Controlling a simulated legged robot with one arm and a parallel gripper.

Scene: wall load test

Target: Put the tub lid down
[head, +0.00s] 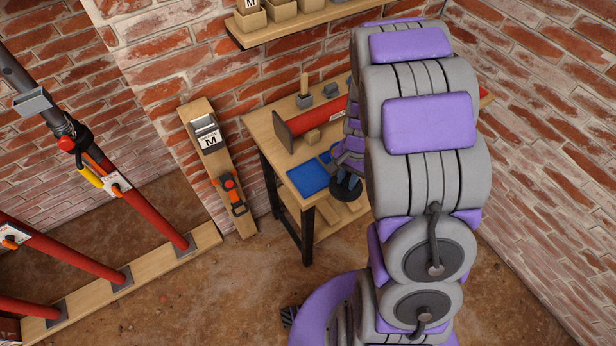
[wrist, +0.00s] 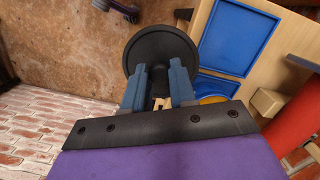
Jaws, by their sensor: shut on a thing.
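The tub lid (wrist: 163,48) is a round black disc with a raised rim. In the head view the dark lid (head: 346,190) shows beside the front edge of the wooden bench, below my gripper (head: 347,165), partly hidden by my arm. I cannot tell whether it touches the bench.
The wooden bench (head: 262,122) carries a blue tray (head: 308,177), a red cylinder (head: 318,122) and small grey blocks. A plank (head: 208,150) with an orange tool leans on the wall. Red props (head: 150,212) stand at left. A shelf (head: 290,27) with boxes hangs above.

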